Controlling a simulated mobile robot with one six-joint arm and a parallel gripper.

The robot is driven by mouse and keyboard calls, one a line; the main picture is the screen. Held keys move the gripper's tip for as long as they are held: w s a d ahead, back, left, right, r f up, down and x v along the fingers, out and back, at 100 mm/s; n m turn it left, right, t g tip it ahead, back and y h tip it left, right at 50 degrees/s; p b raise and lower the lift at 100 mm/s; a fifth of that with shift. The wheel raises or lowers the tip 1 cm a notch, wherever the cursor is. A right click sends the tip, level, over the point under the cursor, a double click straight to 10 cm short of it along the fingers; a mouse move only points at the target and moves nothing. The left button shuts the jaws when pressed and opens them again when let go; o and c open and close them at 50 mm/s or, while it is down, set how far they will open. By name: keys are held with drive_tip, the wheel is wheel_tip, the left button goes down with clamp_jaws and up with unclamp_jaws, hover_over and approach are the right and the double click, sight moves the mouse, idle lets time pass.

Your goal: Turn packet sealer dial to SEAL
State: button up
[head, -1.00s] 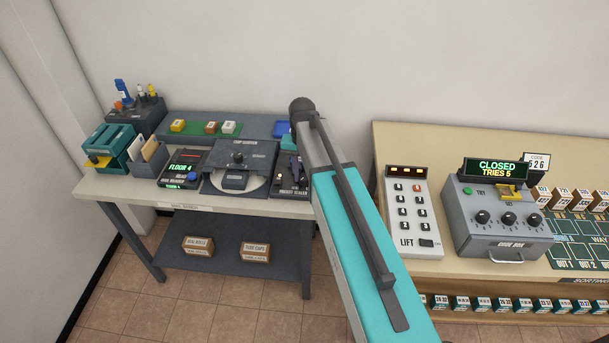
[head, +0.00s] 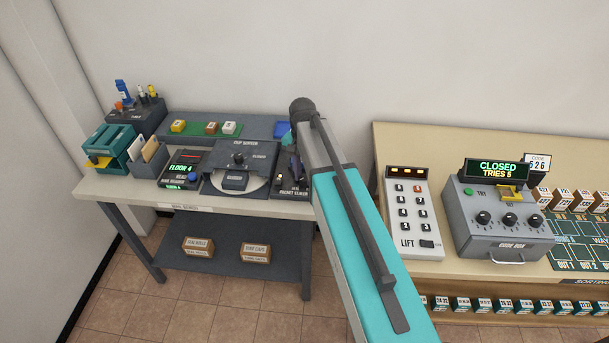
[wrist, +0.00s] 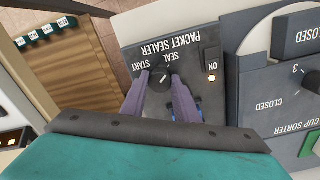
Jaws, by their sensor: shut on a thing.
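The packet sealer (wrist: 205,48) is a dark panel, upside down in the wrist view, with the labels START and SEAL and a lit lamp by ON. Its round black dial (wrist: 158,80) sits between the purple fingers of my gripper (wrist: 160,88), which are shut on it. A short pale mark shows on the dial, but I cannot tell surely which label it points to. In the head view the packet sealer (head: 280,186) is at the right end of the grey table, partly hidden by my arm.
The cup sorter (head: 218,180) with its disc stands just left of the sealer. A floor display (head: 181,168) is beyond it. To the right, a beige table holds a lift panel (head: 411,212) and a code box (head: 500,240). My arm crosses the gap between the tables.

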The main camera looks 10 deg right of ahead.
sight(304, 178)
drive_tip(key=o, duration=1.1)
drive_tip(key=shift+c, duration=0.2)
drive_tip(key=shift+r, duration=0.15)
wheel_tip(304, 178, up, 14)
drive_tip(key=b, duration=0.3)
drive_tip(key=shift+f, duration=0.2)
